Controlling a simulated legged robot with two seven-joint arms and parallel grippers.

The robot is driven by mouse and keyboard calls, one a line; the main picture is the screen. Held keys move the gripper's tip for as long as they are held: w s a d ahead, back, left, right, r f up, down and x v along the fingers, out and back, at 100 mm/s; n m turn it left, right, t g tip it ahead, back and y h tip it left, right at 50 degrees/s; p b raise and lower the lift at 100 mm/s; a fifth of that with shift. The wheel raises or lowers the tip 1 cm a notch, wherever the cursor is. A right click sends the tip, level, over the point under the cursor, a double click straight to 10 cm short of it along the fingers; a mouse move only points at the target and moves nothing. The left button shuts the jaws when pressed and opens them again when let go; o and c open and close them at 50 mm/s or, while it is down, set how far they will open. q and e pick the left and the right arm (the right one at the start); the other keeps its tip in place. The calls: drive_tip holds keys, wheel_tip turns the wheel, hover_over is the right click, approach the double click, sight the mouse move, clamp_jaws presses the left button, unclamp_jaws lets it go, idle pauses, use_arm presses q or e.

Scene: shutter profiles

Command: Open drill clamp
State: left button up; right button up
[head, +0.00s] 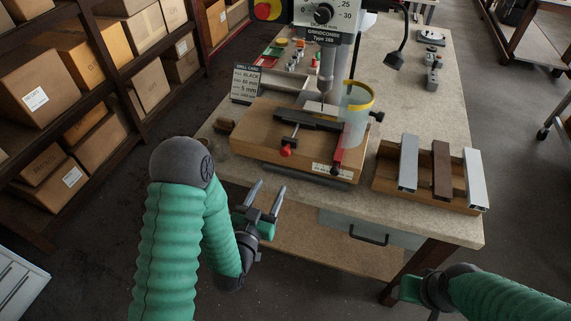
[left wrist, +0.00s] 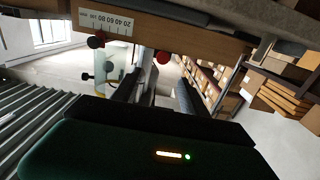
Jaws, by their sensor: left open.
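The drill clamp sits on a wooden fixture block (head: 262,143) under the drill press. A dark profile (head: 310,121) lies across the block. The left wrist view shows a red knob (left wrist: 163,57) beyond the fingers. My right gripper (head: 422,290) is at the lower right; its fingers are unclear.
A wooden tray (head: 385,181) with several profiles stands at the right of the table. A curved clear guard with a yellow rim (head: 360,88) stands beside the drill. A drill card (head: 244,83) stands at the left. Shelves with boxes (head: 60,88) line the far left.

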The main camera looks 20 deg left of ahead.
use_arm(q)
drive_tip(key=b, duration=0.9)
approach(284, 154)
drive_tip(key=w, duration=0.2)
drive_tip(key=w+p, duration=0.1)
drive_tip(key=w, duration=0.2)
drive_tip(key=w+p, duration=0.1)
drive_tip(key=w, duration=0.1)
drive_tip(key=shift+w+d, duration=0.25)
drive_tip(key=shift+w, duration=0.4)
drive_tip(key=shift+w+a, duration=0.1)
drive_tip(key=shift+a, duration=0.05)
clamp_jaws()
